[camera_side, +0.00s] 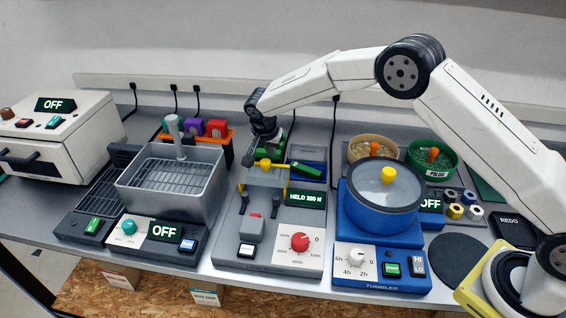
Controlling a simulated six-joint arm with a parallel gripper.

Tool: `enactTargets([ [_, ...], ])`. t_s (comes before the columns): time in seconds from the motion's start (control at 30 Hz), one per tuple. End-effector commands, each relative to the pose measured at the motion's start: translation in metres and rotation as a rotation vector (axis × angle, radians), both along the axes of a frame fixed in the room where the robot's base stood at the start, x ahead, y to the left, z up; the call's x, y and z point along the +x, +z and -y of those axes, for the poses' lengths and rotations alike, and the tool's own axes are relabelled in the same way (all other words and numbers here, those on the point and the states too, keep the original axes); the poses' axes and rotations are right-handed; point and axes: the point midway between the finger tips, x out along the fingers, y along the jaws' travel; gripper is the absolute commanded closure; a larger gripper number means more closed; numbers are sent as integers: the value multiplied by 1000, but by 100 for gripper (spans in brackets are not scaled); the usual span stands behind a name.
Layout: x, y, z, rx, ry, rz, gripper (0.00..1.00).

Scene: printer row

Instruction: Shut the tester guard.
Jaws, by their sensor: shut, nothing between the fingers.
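The tester (284,258) is a grey machine in the middle of the bench. It has a red dial and a green-lit display (306,198) that seems to read HELD 200 N. Its guard (264,178) looks like a pale panel with yellow edges at the back of the tester; I cannot tell exactly how far it stands open. A yellow part and a green part sit beside it. My gripper (266,145) points down just above and behind the yellow-edged panel. It is shut and empty; its fingertips are small and partly hidden, and contact with the guard is unclear.
A grey wire-basket bath (172,190) stands close left of the tester, and a blue tumbler (380,268) with a clear lid close right. An orange rack (222,136) with coloured blocks is behind left.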

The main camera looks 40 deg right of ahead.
Motion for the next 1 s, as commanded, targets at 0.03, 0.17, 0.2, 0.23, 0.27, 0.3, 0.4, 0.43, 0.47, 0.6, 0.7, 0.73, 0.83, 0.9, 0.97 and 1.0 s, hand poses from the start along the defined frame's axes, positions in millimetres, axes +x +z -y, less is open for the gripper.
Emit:
enactTargets([
  [0.03, -3, 0, -4, 0, 1, 0, 100],
  [0.17, -7, 0, -11, 0, 1, 0, 100],
  [0.2, -8, 0, -12, 1, 0, 1, 100],
  [0.23, -9, 0, -13, 1, 0, 1, 100],
  [0.27, -9, 0, -13, 1, -1, 1, 100],
  [0.3, -10, 0, -14, 0, -1, 0, 100],
  [0.4, -10, 0, -14, 0, -1, 0, 100],
  [0.43, -10, 0, -14, 0, -1, 0, 100],
  [0.47, -10, 0, -14, 0, -1, 0, 100],
  [0.6, -10, 0, -14, 0, -1, 0, 100],
  [0.7, -11, 0, -16, 0, 0, 0, 100],
  [0.73, -13, 0, -17, 1, 0, -1, 100],
  [0.83, -19, 0, -24, 1, 2, 0, 100],
  [0.9, -26, 1, -32, 1, 3, 1, 100],
  [0.97, -33, 0, -39, 1, 3, 1, 100],
  [1.0, -38, 1, -44, 0, 5, -1, 100],
])
